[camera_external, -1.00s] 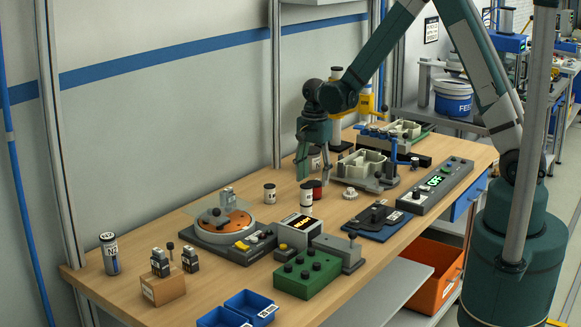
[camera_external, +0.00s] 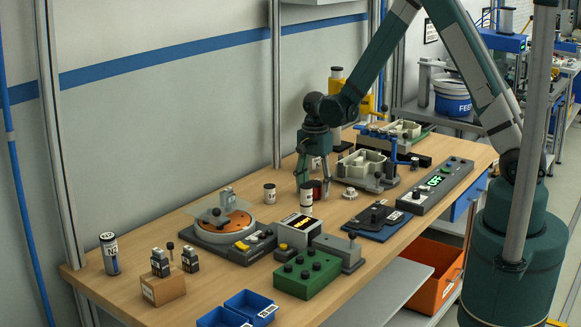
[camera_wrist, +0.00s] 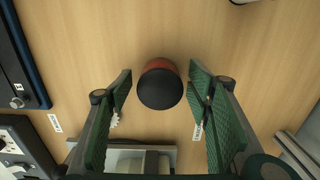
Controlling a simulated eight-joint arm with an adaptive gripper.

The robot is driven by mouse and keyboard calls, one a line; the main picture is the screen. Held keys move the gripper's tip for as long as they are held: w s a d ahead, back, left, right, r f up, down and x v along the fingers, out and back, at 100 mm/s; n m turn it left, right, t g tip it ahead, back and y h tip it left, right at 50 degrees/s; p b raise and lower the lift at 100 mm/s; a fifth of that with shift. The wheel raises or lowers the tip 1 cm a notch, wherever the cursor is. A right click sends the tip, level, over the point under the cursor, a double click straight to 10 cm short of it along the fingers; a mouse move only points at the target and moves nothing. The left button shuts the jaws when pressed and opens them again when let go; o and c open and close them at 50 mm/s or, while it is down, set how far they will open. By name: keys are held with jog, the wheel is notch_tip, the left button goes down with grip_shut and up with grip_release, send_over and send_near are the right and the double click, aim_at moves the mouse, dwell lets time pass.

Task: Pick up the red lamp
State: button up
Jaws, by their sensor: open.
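The red lamp (camera_wrist: 160,66) is a short cylinder with a dark end and a red side. In the wrist view it lies between the two green fingers of my gripper (camera_wrist: 160,92), with a gap on each side. My gripper is open and points down over it. In the external view the red lamp (camera_external: 317,186) shows low between the fingers of my gripper (camera_external: 314,190), partly hidden by a finger. It stands on the wooden table (camera_external: 225,282).
A grey fixture (camera_external: 362,168) is close on the right. The turntable unit (camera_external: 222,230) sits further left.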

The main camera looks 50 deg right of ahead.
aim_at(314, 182)
jog(key=shift+c, duration=0.7)
jog(key=c, duration=0.8)
jog(key=shift+c, duration=0.2)
jog(key=shift+r, duration=0.1)
jog(key=shift+r, duration=4.9)
